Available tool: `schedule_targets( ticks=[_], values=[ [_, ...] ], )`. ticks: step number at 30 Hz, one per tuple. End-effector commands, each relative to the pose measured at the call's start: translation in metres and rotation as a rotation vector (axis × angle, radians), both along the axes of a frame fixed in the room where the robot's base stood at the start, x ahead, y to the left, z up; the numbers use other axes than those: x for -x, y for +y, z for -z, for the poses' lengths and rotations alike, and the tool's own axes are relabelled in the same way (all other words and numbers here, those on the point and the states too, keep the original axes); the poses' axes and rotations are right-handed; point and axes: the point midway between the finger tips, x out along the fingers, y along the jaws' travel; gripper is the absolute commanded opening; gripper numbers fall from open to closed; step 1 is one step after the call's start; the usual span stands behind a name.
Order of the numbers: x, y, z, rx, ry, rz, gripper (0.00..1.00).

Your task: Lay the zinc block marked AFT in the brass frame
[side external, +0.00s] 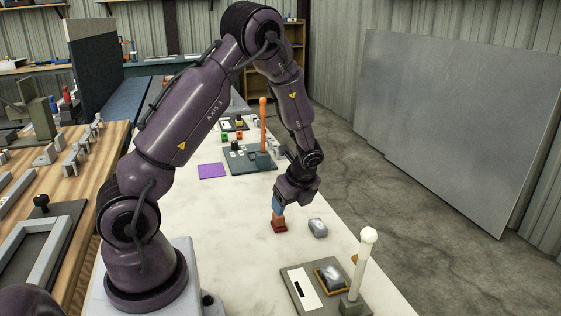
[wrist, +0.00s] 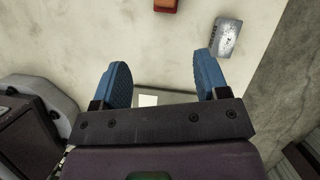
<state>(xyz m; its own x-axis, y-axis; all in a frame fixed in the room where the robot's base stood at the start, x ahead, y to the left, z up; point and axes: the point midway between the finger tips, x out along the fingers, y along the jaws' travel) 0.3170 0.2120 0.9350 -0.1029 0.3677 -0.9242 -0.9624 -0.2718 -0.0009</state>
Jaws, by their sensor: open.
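My gripper (side external: 277,204) has blue fingers and is open, pointing down over the white table. In the wrist view nothing lies between its fingertips (wrist: 160,70). A grey metal block (side external: 318,228) lies on the table to the right of the gripper; in the wrist view it (wrist: 228,38) is ahead of the right finger, apart from it. It bears small marking that I cannot read. The brass frame (side external: 319,275) sits on a grey board near the front. A grey block (side external: 333,274) shows inside the frame, its marking not legible.
A red block (side external: 279,227) stands by the fingers in the side view, ahead of them in the wrist view (wrist: 166,5). The grey board (side external: 297,305) carries a white strip and a white ball-topped post (side external: 360,266). A purple square (side external: 212,171) lies farther back.

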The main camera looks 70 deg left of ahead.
Motion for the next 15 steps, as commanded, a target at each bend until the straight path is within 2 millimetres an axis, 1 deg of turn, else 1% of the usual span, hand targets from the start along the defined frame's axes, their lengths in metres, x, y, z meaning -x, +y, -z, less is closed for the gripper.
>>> schedule_targets(
  ticks=[1,3,6,9,15],
  values=[
    [0.003,0.007,-0.004,0.0,-0.003,0.065,0.68],
    [0.005,0.016,-0.009,-0.002,-0.004,0.17,0.68],
    [0.01,0.031,-0.018,-0.002,-0.004,0.275,0.68],
    [0.014,0.043,-0.029,-0.003,-0.004,0.279,0.68],
    [-0.012,0.062,-0.011,-0.002,0.002,0.279,0.68]
  ],
)
